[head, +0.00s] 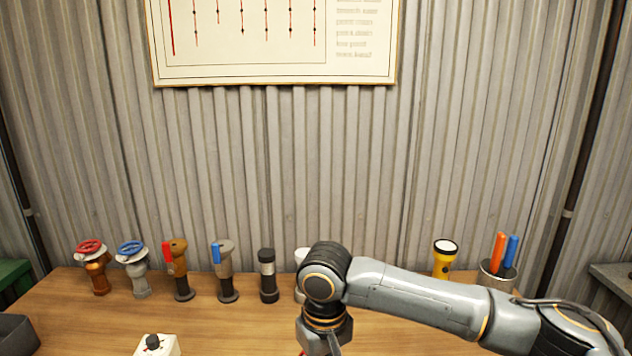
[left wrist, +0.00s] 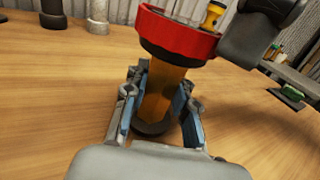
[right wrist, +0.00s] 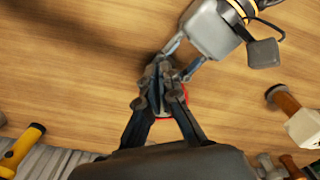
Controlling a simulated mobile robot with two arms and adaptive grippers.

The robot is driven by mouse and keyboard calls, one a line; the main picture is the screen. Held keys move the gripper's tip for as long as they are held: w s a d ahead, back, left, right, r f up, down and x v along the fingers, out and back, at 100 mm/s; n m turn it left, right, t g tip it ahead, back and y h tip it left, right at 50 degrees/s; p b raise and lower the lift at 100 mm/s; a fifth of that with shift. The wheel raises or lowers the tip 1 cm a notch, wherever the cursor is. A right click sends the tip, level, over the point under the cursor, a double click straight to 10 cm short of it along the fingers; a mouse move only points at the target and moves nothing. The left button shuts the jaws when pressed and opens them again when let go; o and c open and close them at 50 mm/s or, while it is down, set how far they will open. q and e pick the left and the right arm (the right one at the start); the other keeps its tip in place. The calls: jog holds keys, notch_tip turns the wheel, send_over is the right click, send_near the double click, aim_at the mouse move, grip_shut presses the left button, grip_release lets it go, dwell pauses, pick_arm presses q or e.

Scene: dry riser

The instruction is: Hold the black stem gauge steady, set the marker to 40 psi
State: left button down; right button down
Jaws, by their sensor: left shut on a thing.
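A gauge-like fitting with a red rim (left wrist: 180,38), an amber-brown stem (left wrist: 165,95) and a black foot stands upright on the table in the left wrist view. My left gripper (left wrist: 155,112) is shut on its stem, one finger on each side. In the right wrist view the red rim (right wrist: 176,96) shows partly behind my right gripper (right wrist: 160,80), whose dark fingers converge over it. Whether they are closed, or touch a marker, I cannot tell. The gauge face and marker are hidden. In the head view my right arm covers this spot.
A white block with a black knob (head: 155,342) stands at the front left. Several valves and fittings, among them a red-wheeled valve (head: 91,262), line the table's back. A yellow flashlight (head: 445,258) and a cup with pens (head: 497,275) stand at the back right.

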pick_arm(q)
jog(key=shift+s+d, duration=0.2)
jog(key=shift+d, duration=0.05)
pick_arm(e)
jog(key=shift+a+r, duration=0.1)
jog(key=shift+a, duration=0.2)
jog(key=shift+s, duration=0.15)
pick_arm(q)
jog(key=shift+w+a, duration=0.15)
jog(key=shift+a, duration=0.05)
pick_arm(e)
jog(key=r, duration=0.6)
jog(key=shift+s+d, duration=0.2)
jog(key=shift+s, duration=0.05)
jog(key=w+d+n, duration=0.3)
jog(key=n, duration=0.3)
notch_tip(320, 180, down, 6)
jog(key=shift+d, duration=0.15)
dwell(0.5)
